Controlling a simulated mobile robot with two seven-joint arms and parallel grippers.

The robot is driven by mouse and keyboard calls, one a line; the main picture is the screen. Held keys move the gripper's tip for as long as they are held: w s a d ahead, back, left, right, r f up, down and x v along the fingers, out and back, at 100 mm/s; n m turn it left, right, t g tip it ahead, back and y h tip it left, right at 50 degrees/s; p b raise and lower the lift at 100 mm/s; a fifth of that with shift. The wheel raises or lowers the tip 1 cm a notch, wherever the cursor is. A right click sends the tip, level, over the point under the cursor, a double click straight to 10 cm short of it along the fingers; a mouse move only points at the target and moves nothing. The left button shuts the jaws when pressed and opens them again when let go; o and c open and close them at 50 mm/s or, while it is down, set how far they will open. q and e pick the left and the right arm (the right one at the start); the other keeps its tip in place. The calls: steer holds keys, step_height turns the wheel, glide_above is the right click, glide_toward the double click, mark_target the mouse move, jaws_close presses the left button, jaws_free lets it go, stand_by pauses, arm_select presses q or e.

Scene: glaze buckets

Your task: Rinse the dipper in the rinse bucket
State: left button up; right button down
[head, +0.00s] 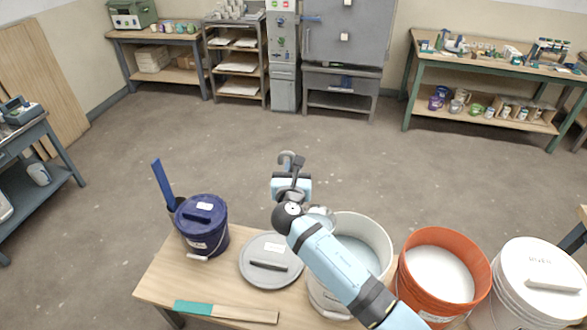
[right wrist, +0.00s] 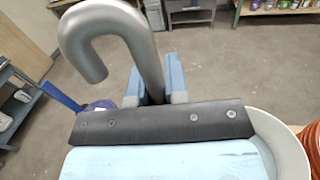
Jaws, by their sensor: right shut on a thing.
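My right gripper (head: 291,183) is shut on the grey metal handle of the dipper, whose hooked end (head: 288,158) stands up above the fingers. In the right wrist view the curved hook (right wrist: 105,30) rises from between the pale blue fingers (right wrist: 155,90). The gripper is above the back left side of an open white bucket (head: 378,232) holding grey-blue liquid. My forearm crosses in front of this bucket. An orange bucket (head: 405,262) with whitish liquid stands to the right. My left gripper is out of view.
A lidded white bucket (head: 535,282) stands at the far right. A lidded navy bucket (head: 203,228) with a blue upright tool (head: 162,183) beside it stands at the left. A grey lid (head: 262,247) and a green-and-wood stick (head: 226,311) lie on the wooden table (head: 160,280).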

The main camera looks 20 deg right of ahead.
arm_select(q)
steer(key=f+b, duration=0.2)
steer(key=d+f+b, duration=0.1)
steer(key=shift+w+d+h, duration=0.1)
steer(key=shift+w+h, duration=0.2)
arm_select(e)
steer(key=s+d+r+m, duration=0.1)
steer(key=s+d+m, duration=0.2)
steer(key=d, duration=0.4)
steer(key=shift+s+d+r+m, duration=0.25)
steer(key=shift+s+r+m, duration=0.15)
steer(key=shift+m, duration=0.3)
